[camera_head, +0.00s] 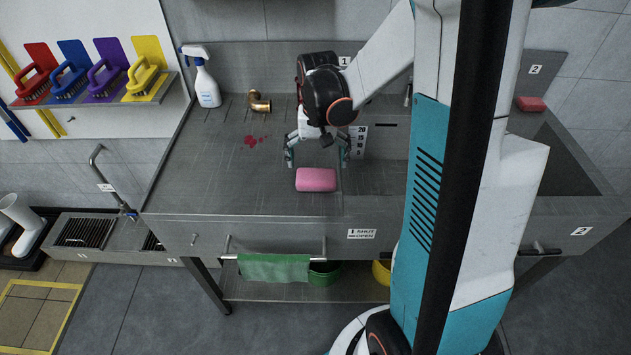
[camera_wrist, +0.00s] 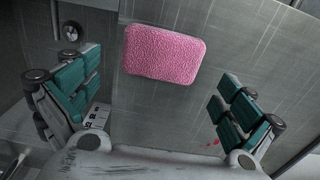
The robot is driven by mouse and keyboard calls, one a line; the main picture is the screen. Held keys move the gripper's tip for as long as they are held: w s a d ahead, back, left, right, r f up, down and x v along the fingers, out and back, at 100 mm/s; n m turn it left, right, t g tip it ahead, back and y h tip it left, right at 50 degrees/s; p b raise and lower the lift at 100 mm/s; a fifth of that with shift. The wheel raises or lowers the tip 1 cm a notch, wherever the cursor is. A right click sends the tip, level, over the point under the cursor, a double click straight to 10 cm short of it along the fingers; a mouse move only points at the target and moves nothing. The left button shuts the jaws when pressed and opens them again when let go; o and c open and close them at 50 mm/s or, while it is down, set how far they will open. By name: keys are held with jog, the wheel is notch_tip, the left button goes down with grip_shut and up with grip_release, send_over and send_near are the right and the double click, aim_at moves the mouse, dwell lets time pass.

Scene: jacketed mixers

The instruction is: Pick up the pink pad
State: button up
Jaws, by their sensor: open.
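The pink pad (camera_head: 316,180) lies flat on the metal counter (camera_head: 220,180), close to its front edge. In the wrist view the pink pad (camera_wrist: 165,54) shows whole at the top, ahead of the gap between the fingers and not between them. My gripper (camera_head: 318,155) hangs over the counter just behind the pad. Its fingers are spread wide with nothing between them, as the wrist view (camera_wrist: 165,100) also shows. The pad is not touched by either finger in the views.
A spray bottle (camera_head: 203,78) and a brass elbow pipe (camera_head: 259,102) stand at the back left. A red stain (camera_head: 251,141) marks the counter. A red block (camera_head: 531,104) lies at the far right. A green towel (camera_head: 274,267) hangs on the front rail. The counter left of the pad is clear.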

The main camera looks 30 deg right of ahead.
aim_at(316, 175)
jog(key=shift+a+f+b, duration=0.1)
jog(key=shift+f+b, duration=1.15)
jog(key=shift+f, duration=1.9)
jog(key=shift+r, duration=0.1)
jog(key=c, duration=0.8)
